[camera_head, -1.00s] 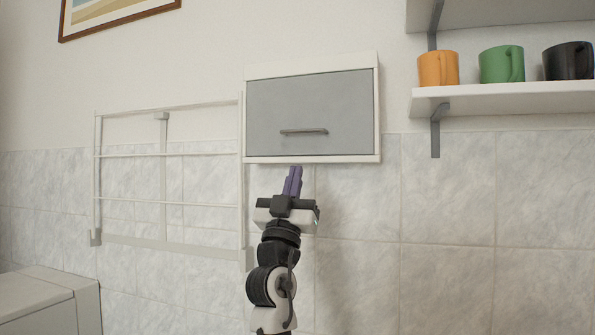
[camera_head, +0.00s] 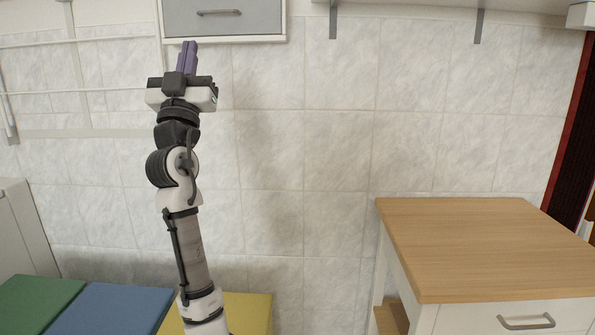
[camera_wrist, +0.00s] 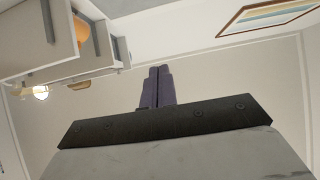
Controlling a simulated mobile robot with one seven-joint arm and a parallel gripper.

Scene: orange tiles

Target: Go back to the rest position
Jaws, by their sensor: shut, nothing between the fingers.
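My gripper (camera_head: 188,58) points upward in the head view, in front of the tiled wall and just below the grey wall cabinet. Its purple fingers are together with nothing between them. In the wrist view the closed fingers (camera_wrist: 157,88) point up toward the ceiling area. My arm stands nearly upright below the gripper.
The grey wall cabinet (camera_head: 222,16) is shut. A white drying rack (camera_head: 85,75) hangs at the left. A wooden-topped drawer unit (camera_head: 480,240) stands at the right. Green (camera_head: 35,300), blue (camera_head: 112,308) and yellow (camera_head: 245,310) panels lie low at the left. Bare tiled wall fills the middle.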

